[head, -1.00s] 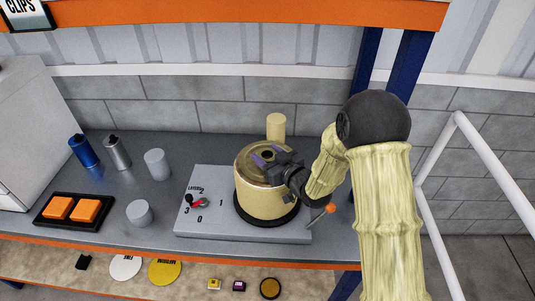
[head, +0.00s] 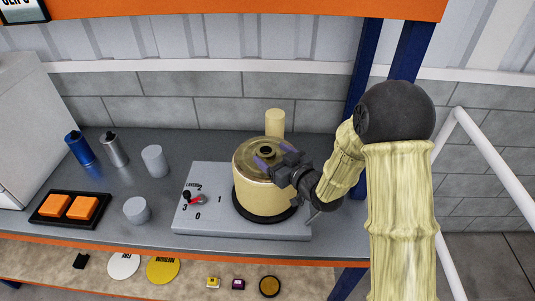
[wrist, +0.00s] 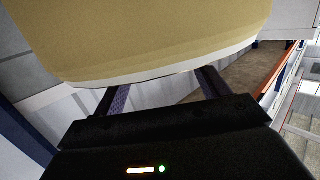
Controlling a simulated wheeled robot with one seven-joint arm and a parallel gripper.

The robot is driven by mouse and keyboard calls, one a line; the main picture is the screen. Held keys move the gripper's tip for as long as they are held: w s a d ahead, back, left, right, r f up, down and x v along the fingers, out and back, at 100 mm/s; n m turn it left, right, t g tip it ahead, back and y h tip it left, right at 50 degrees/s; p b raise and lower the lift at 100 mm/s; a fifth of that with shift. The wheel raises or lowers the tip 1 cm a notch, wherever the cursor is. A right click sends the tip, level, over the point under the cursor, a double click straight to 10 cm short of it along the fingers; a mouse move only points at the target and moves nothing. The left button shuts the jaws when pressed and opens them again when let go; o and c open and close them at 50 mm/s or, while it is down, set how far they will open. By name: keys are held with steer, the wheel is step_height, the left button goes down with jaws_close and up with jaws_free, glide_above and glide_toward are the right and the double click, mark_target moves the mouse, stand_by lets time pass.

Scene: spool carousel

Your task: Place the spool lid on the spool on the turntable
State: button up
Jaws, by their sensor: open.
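The spool (head: 262,195) is a wide cream-gold cylinder standing upright on the black turntable (head: 262,216). A bronze, shiny disc that looks like the spool lid (head: 246,151) lies flat on its top, with a dark ring-like knob at the centre. My gripper (head: 274,156) is open at the right front part of the lid, its purple fingertips apart and just to the right of the knob. Whether they touch the lid is unclear. In the wrist view the cream spool side (wrist: 150,35) with a pale lower edge fills the top, beyond my two spread fingers (wrist: 160,92).
The grey base plate (head: 215,228) carries a numbered dial with a red pointer (head: 196,200). A cream cylinder (head: 275,122) stands behind the spool. Grey cylinders, bottles and a black tray (head: 50,220) with orange blocks stand left. An orange shelf beam crosses overhead.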

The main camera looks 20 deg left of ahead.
steer(key=b+v, duration=0.2)
steer(key=v, duration=0.6)
steer(key=shift+s+b, duration=0.15)
steer(key=shift+b, duration=0.25)
steer(key=shift+d, duration=0.15)
steer(key=d+f+m+h, duration=0.2)
steer(key=d+m+h, duration=0.1)
steer(key=d+h, duration=0.3)
steer(key=d+f+m+h, duration=0.2)
steer(key=d+h, duration=0.1)
steer(key=d, duration=0.5)
steer(key=s+d+m+g+h, duration=0.4)
steer(key=s+d+g, duration=0.3)
steer(key=s+d, duration=0.3)
steer(key=s+m, duration=0.1)
steer(key=s, duration=0.2)
steer(key=shift+f+m, duration=0.2)
steer(key=shift+m, duration=0.1)
steer(key=shift+d, duration=0.1)
